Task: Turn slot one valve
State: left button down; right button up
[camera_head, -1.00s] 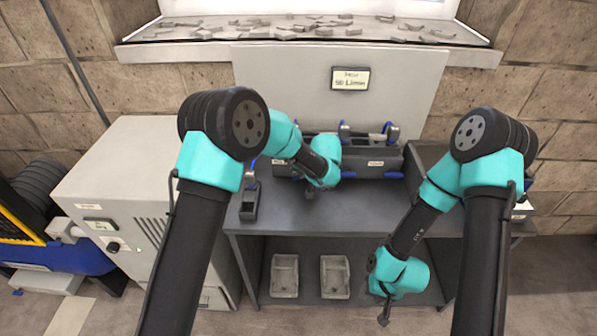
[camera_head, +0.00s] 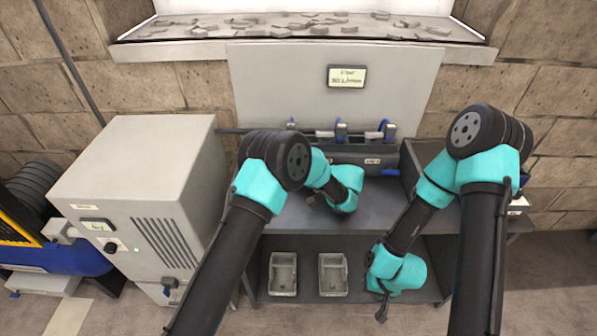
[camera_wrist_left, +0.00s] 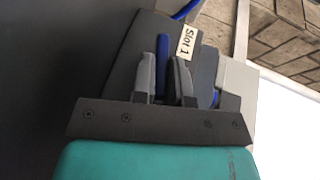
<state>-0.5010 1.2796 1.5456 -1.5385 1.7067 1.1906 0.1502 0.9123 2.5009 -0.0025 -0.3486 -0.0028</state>
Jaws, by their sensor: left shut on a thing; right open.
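In the left wrist view, a blue valve handle (camera_wrist_left: 162,53) stands beside a white "Slot 1" label (camera_wrist_left: 186,41) on a dark housing. My left gripper (camera_wrist_left: 163,75) is shut on this handle, one grey finger on each side. In the head view, the dark manifold (camera_head: 366,157) lies on the bench at the wall, and my left arm covers its left end, so the slot one valve is hidden there. My right gripper (camera_head: 381,310) is open and empty, low in front of the lower shelf, away from the valves.
A grey cabinet (camera_head: 135,165) stands left of the bench. Another blue handle (camera_head: 390,172) shows on the manifold's right. Two grey trays (camera_head: 283,273) sit on the lower shelf. A sign panel (camera_head: 347,77) stands behind the bench. The bench front is partly clear.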

pick_arm(q)
jog(key=shift+y, duration=0.3)
dwell(0.4)
jog(key=c, duration=1.1)
grip_release()
